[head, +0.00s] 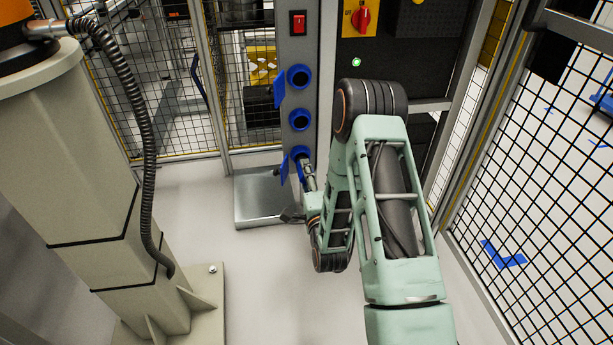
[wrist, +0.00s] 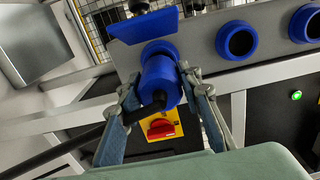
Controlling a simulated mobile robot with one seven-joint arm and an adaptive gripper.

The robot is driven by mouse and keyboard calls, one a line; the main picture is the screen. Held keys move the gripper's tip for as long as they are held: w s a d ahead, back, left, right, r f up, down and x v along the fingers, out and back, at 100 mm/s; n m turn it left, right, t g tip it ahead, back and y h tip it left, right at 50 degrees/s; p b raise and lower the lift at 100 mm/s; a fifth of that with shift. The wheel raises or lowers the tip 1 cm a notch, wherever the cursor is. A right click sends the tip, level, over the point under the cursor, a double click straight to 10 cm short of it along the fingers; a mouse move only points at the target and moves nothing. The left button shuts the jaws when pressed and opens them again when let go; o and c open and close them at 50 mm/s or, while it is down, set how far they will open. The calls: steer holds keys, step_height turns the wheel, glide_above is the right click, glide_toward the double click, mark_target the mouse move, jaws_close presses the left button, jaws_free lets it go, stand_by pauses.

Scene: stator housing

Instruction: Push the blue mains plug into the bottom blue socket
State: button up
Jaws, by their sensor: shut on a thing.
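The bottom blue socket (head: 299,152) is the lowest of three on the grey post, its blue flap open to the side. In the wrist view the flap (wrist: 144,25) and the socket's rim (wrist: 158,48) show behind the plug. The blue mains plug (wrist: 160,84) sits between the two fingers of my gripper (wrist: 160,76), which is shut on it. The plug's front end lines up with the socket and overlaps its rim; how deep it sits is hidden. A black cable leaves its back end. In the head view my gripper (head: 309,176) is at the bottom socket.
The middle socket (head: 299,119) and top socket (head: 298,76) are open and empty. A red switch (head: 298,23) is above them. A red rotary switch (head: 361,18) and green light (head: 356,62) are on the dark cabinet. A metal plate (head: 262,200) lies at the post's foot.

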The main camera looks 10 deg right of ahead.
steer(key=shift+w, duration=1.3)
steer(key=o, duration=1.3)
steer(key=shift+o, duration=0.4)
steer(key=shift+o, duration=1.1)
steer(key=shift+s, duration=0.15)
steer(key=shift+s, duration=2.1)
steer(key=shift+s, duration=0.1)
